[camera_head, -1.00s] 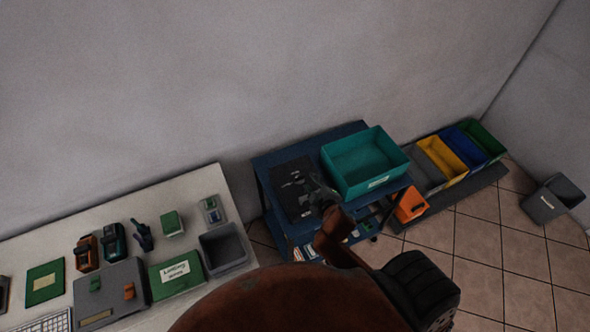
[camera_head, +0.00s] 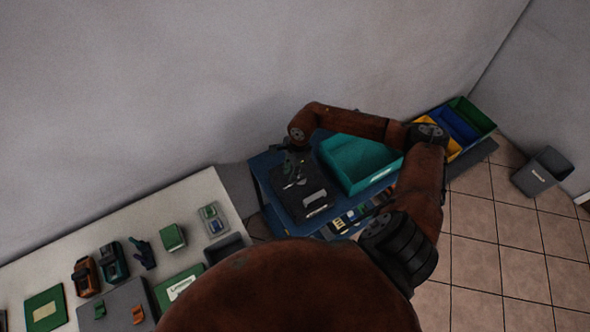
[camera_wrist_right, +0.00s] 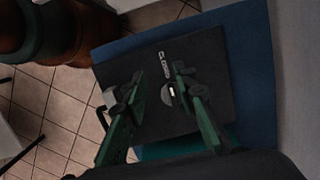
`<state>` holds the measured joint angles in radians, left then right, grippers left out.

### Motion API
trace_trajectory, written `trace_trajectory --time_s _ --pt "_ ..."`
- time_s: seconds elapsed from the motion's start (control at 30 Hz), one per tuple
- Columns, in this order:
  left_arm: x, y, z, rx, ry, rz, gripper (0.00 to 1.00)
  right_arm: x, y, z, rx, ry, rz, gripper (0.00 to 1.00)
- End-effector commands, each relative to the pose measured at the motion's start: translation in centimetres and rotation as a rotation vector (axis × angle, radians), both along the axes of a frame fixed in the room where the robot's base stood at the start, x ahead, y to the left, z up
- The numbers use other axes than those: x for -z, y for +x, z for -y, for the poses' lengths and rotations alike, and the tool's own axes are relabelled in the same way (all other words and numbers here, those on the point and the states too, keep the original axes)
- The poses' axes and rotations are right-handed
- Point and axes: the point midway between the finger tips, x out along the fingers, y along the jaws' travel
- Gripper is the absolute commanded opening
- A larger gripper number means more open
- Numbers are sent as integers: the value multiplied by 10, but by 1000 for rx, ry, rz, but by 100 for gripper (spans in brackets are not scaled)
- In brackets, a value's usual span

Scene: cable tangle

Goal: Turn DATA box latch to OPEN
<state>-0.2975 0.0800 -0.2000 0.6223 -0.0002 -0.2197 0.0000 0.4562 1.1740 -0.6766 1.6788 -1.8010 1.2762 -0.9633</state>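A flat black box (camera_head: 311,205) lies on the blue cart (camera_head: 265,160); I take it for the DATA box, but no DATA label is readable. In the right wrist view, its dark top (camera_wrist_right: 215,85) carries the white word CLOSED (camera_wrist_right: 164,63) and a small round latch with a pale mark (camera_wrist_right: 168,94). My right gripper (camera_head: 295,160) is over the far part of the box. In the wrist view, its green fingers (camera_wrist_right: 157,78) are apart, with the latch between them, nearer the right finger. I cannot tell whether they touch it. My left gripper is not in view.
A teal bin (camera_head: 360,165) stands beside the box, with my right arm passing over it. Yellow and blue bins (camera_head: 458,124) are farther right. A grey waste bin (camera_head: 541,170) stands on the floor. A white table (camera_head: 190,200) with several items is at left.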

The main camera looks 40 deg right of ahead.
Motion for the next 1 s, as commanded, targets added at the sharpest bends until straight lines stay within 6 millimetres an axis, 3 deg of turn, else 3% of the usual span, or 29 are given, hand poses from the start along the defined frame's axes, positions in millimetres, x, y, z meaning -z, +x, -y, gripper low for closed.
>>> trace_trajectory --time_s 0.03,0.1,0.2,0.7,1.0 --pt "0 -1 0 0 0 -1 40 -2 0 22 -15 -67 -17 26" --pt "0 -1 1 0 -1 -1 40 -4 -1 42 -33 -129 -36 26" --pt "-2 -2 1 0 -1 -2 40 -2 -1 53 -45 -169 -53 26" --pt "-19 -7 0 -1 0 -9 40 64 1 50 -51 -168 -54 26" --pt "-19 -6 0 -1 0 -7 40 73 0 51 -49 -168 -52 26"
